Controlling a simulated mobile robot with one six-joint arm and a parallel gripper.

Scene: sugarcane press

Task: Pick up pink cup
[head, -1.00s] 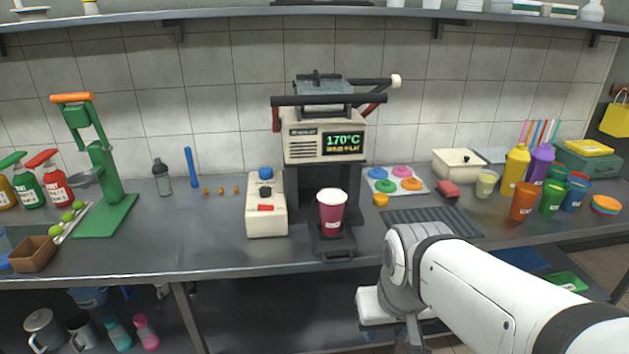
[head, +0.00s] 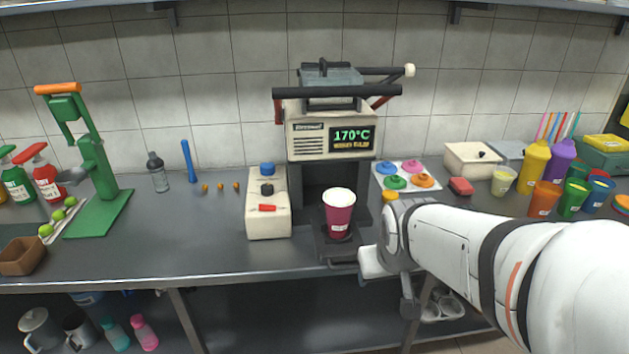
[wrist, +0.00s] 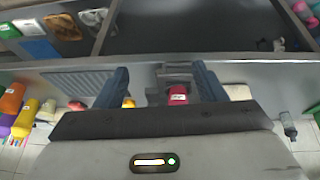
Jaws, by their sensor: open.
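The pink cup (head: 339,213) stands upright on the drip tray of the press machine (head: 322,140), with a pale top and a small white label. In the wrist view the pink cup (wrist: 178,95) shows between the two dark fingers, nearer the right one, partly hidden by the gripper body. My gripper (wrist: 160,85) is open and empty. In the head view my gripper (head: 372,262) is low at the counter's front edge, to the right of and below the cup, apart from it; its fingers are hard to make out there.
A cream control box (head: 268,215) stands left of the cup. Colored lids (head: 405,175) lie behind my arm. Bottles and cups, including an orange cup (head: 544,199), stand at the right. A green juicer (head: 90,170) is at the left. The counter between juicer and box is mostly clear.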

